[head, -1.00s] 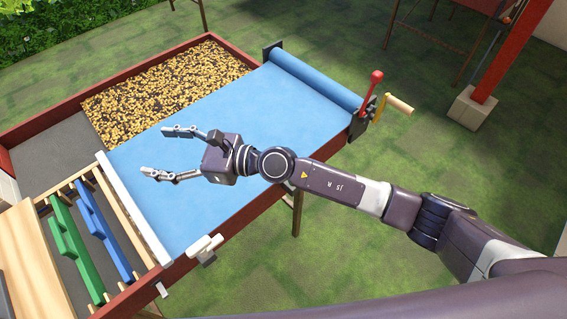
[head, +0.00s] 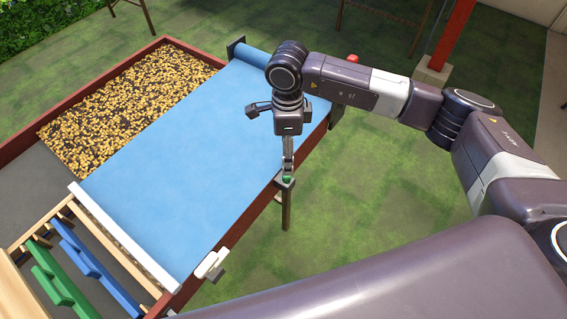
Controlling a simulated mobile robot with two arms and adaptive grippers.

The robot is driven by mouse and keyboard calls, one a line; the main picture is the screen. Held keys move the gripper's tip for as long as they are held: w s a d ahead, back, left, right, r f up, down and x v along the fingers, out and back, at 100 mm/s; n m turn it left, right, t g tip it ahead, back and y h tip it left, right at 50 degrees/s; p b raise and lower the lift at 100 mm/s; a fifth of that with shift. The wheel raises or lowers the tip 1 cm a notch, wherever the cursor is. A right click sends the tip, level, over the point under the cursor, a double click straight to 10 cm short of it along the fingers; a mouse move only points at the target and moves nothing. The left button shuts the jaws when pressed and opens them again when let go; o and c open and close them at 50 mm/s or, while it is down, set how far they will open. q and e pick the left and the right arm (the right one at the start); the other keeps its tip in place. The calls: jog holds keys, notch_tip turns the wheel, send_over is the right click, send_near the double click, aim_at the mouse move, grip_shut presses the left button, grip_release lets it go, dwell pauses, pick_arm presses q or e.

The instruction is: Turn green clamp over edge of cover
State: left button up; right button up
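The blue cover (head: 170,165) lies spread over the bed, with a roll at its far end. One finger points left over the cover. The other points down to the green clamp and seems to touch or nearly touch its top. My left gripper is not in view.
A white clamp (head: 211,265) sits on the same edge, nearer to me. A white bar (head: 120,232) ends the cover at the left. Beans (head: 130,100) lie uncovered beyond it. Green and blue handled tools (head: 62,285) rest on slats. A red knob (head: 353,58) shows behind my arm.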

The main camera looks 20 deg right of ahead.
notch_tip(320, 180, down, 5)
jog(key=shift+f+p, duration=0.1)
jog(key=shift+p, duration=0.8)
jog(key=shift+f, duration=0.75)
jog(key=c, duration=1.2)
jog(key=shift+o, duration=0.2)
